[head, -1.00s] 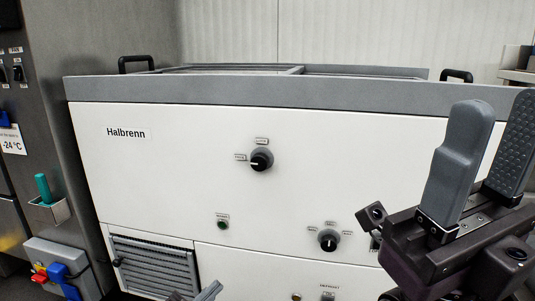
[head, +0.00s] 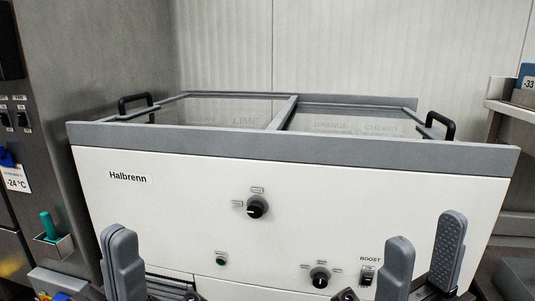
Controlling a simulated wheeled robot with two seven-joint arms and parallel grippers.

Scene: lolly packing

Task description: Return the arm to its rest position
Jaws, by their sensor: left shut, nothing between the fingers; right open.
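My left gripper (head: 120,240) stands upright at the lower left, in front of the white Halbrenn chest (head: 190,200). Its fingers are shut together with nothing between them. My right gripper (head: 424,246) is upright at the lower right, in front of the chest's right part. Its two grey fingers are apart and the gap between them is empty. Neither gripper appears to touch the chest. Most of both arms is below the picture.
The chest has a grey rim (head: 300,146) and glass lids with black handles (head: 439,126). Its front carries knobs (head: 257,207) and a boost switch (head: 368,276). A steel cabinet (head: 95,60) stands left; a shelf (head: 512,108) is at right.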

